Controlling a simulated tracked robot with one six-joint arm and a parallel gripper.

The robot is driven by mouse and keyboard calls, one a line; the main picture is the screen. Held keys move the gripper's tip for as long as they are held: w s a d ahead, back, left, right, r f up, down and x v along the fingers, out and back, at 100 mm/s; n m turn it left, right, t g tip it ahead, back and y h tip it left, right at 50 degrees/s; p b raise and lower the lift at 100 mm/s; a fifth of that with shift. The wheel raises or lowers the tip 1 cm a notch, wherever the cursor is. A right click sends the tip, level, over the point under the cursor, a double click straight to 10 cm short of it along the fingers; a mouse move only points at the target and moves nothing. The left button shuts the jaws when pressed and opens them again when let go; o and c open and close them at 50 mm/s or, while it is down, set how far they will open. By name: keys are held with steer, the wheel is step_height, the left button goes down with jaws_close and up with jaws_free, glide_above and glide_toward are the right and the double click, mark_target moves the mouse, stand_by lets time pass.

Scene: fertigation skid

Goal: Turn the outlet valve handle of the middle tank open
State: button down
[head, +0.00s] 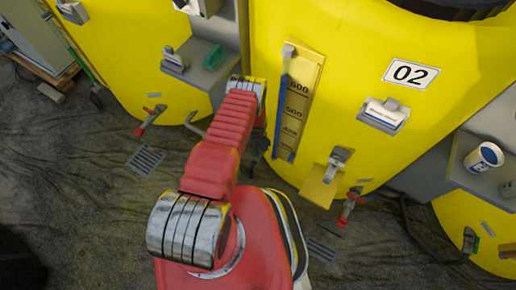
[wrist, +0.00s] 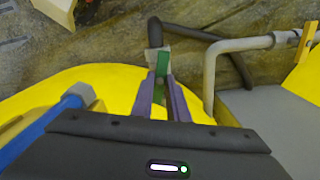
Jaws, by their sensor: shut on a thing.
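The middle tank (head: 350,130) is yellow with a label reading 02. In the wrist view, my gripper (wrist: 160,95) has its two purple fingers shut on a narrow green handle (wrist: 163,58). The handle sits against a grey fitting (wrist: 155,32) with a dark pipe running off to the right. The handle lies roughly in line with the fingers; whether the valve is open cannot be told. In the head view my gripper (head: 257,150) is a dark shape beside the tank's lower left, mostly behind my red arm, and the held handle is hidden there.
A level gauge (head: 300,92) with a blue tube stands on the tank front. A red-handled valve (head: 350,205) is low on its right. A grey bent pipe (wrist: 210,80) rises close right of my fingers. Neighbouring yellow tanks (head: 125,50) stand either side. The floor at left is mostly clear.

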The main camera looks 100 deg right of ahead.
steer(key=shift+n, duration=1.8)
steer(key=c, duration=1.7)
jaws_free()
steer(key=shift+r, duration=0.1)
steer(key=shift+r, duration=6.8)
